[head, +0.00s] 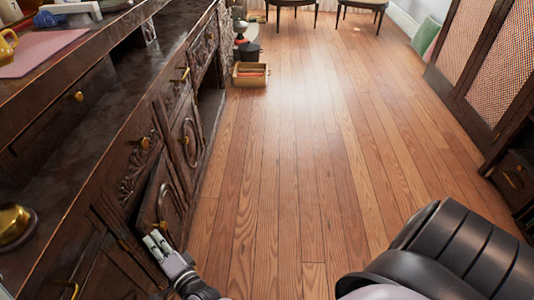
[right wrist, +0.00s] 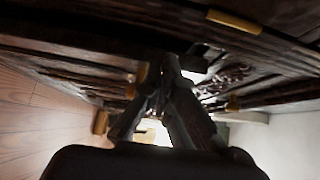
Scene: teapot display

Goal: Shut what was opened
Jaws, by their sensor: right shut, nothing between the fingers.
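A dark carved wooden cabinet (head: 105,115) runs along the left of the head view, with doors and drawers bearing brass handles. One lower door (head: 160,190) seems to stand slightly out from the front, but its gap is hard to make out. My right gripper (head: 156,241) is shut and empty, beside this door just below its brass handle. In the right wrist view its closed fingers (right wrist: 166,72) point at dark cabinet woodwork, with a brass handle (right wrist: 234,21) above right. Contact with the door cannot be told. My left gripper is not in view.
A yellow teapot (head: 6,48) sits on a pink mat (head: 38,55) on the cabinet top. A shiny brass vessel (head: 14,224) is at the lower left. A basket (head: 250,82) stands on the floor by the cabinet's far end.

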